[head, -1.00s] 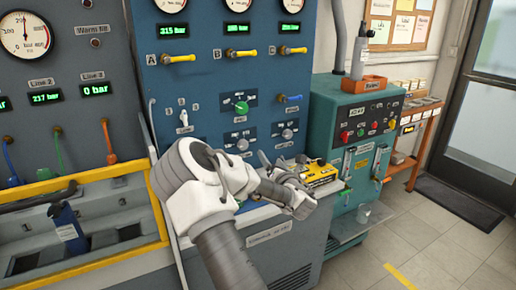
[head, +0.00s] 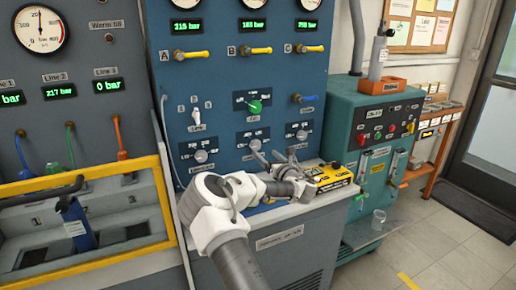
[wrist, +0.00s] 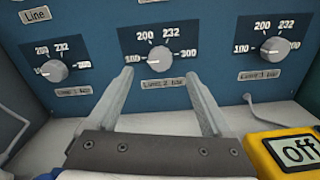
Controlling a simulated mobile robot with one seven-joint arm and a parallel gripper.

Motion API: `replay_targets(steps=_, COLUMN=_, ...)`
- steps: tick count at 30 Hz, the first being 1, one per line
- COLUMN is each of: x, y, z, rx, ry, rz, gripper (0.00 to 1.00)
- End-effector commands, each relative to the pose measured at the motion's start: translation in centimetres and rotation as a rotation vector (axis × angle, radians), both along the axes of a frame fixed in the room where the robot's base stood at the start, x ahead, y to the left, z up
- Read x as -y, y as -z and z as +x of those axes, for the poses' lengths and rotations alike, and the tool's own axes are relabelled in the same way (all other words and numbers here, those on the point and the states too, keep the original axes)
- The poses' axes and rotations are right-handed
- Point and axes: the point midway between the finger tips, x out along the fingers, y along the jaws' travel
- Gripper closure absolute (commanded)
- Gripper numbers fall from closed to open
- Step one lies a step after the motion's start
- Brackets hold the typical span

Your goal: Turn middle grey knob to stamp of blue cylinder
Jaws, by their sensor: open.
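The middle grey knob (wrist: 160,60) is on the blue panel in the wrist view, marked 100, 200, 232 and 300 around it. Its pale mark appears to point left, toward 100. In the head view the middle knob (head: 255,144) is just beyond my gripper (head: 274,157). In the wrist view my gripper (wrist: 157,75) is open, its fingers below and either side of the knob, apparently not touching it. A blue upright piece with a white label (head: 77,224) stands in the left bay. Its label is too small to read, and I cannot tell if it is the blue cylinder.
Similar grey knobs sit left (wrist: 55,71) and right (wrist: 275,48). A yellow box reading "off" (wrist: 262,140) lies on the ledge at right. A green-knob dial (head: 255,106) is above. A teal cabinet (head: 340,130) stands to the right.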

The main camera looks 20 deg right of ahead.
Motion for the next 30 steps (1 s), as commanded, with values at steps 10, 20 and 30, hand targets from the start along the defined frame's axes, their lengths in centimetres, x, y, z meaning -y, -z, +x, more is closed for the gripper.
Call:
replay_targets(steps=10, x=-0.2, y=0.1, z=5.3, rx=-0.001, ry=-0.001, rz=0.0, gripper=0.16)
replay_targets(steps=20, x=-0.2, y=0.1, z=7.6, rx=-0.001, ry=0.001, rz=0.001, gripper=0.16)
replay_targets(steps=30, x=-0.2, y=0.0, z=7.8, rx=0.0, ry=0.001, rz=0.001, gripper=0.2)
